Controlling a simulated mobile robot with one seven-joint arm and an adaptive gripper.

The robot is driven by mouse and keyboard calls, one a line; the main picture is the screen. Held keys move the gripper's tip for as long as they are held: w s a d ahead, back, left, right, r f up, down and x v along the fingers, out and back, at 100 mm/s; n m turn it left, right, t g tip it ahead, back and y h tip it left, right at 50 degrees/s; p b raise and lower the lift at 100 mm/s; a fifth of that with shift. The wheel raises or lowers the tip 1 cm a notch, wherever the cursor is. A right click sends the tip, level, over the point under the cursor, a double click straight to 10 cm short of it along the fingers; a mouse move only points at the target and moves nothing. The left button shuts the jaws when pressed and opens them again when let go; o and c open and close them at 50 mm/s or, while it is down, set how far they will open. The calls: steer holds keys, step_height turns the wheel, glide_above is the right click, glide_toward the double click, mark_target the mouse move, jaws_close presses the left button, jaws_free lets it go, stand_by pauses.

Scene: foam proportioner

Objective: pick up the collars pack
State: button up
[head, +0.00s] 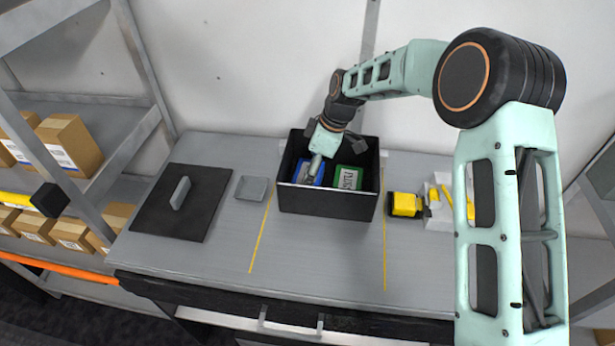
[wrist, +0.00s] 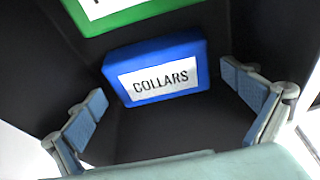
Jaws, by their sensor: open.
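The collars pack (wrist: 160,97) is a blue block with a white label reading COLLARS, lying inside the black bin. In the head view the blue pack (head: 318,176) is partly hidden by my gripper (head: 312,172). In the wrist view my gripper (wrist: 165,115) is open, with one finger pad on each side of the picture and the collars pack between and beyond them. The pads do not appear to touch the pack. The gripper reaches down into the bin.
The black bin (head: 325,203) has tall walls close around the gripper. A green pack (head: 349,178) lies beside the blue one. A black lid-like plate (head: 158,218) and a grey square (head: 252,188) lie left. A yellow-black item (head: 405,205) and white box (head: 440,207) stand right.

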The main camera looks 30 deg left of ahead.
steer(key=shift+f, duration=0.15)
steer(key=c, duration=1.2)
